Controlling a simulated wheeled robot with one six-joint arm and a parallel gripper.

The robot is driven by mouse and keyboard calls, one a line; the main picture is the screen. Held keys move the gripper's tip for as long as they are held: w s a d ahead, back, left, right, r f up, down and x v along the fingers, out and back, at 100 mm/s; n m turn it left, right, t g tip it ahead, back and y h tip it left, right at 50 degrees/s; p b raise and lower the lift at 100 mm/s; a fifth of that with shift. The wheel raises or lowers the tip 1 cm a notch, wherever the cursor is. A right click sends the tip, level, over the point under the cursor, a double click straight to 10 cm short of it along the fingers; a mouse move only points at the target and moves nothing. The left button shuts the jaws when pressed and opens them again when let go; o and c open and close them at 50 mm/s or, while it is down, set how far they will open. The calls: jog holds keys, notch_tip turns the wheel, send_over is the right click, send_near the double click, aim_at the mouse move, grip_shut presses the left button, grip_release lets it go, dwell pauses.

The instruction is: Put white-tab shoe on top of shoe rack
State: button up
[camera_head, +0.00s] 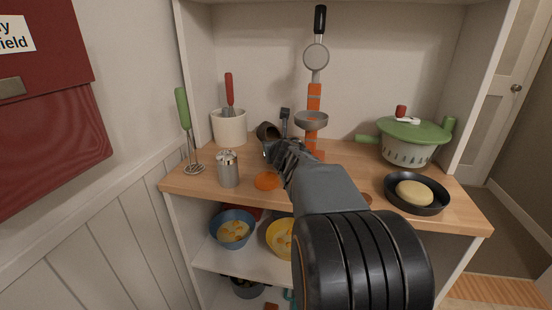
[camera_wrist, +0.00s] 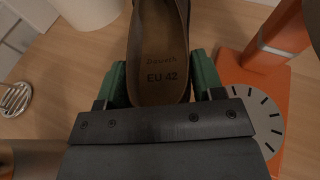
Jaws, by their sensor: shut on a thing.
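My gripper (camera_head: 274,147) is shut on a dark shoe (camera_head: 267,131) over the back middle of a wooden top. In the wrist view, the shoe (camera_wrist: 158,62) sits between the green fingers of my gripper (camera_wrist: 160,85). Its tan insole reads "EU 42" and its far end runs out of the frame. No white tab shows on the part in view. The wooden top (camera_head: 330,178) belongs to a white shelf unit, the only rack-like thing in view. I cannot tell whether the shoe touches the top.
A steel shaker (camera_head: 228,169), an orange object (camera_head: 266,181), a white crock (camera_head: 230,127) and an orange scale (camera_head: 313,142) crowd around my gripper. A green-lidded colander (camera_head: 408,150) and black pan (camera_head: 416,205) stand right. Bowls (camera_head: 232,240) fill the shelf below.

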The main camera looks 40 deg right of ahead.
jog(key=b, duration=0.2)
jog(key=shift+s+a+f+b, duration=0.1)
jog(key=shift+f+b, duration=0.25)
jog(key=shift+f, duration=0.05)
jog(key=t+b, duration=0.1)
jog(key=b, duration=0.2)
jog(key=shift+s+a+r+n+h, duration=0.1)
jog(key=shift+a+n+h, duration=0.05)
jog(key=shift+n+h, duration=0.2)
jog(key=b, duration=0.2)
jog(key=shift+s+a+r+t+b, duration=0.1)
jog(key=shift+t+b, duration=0.2)
jog(key=shift+b, duration=0.1)
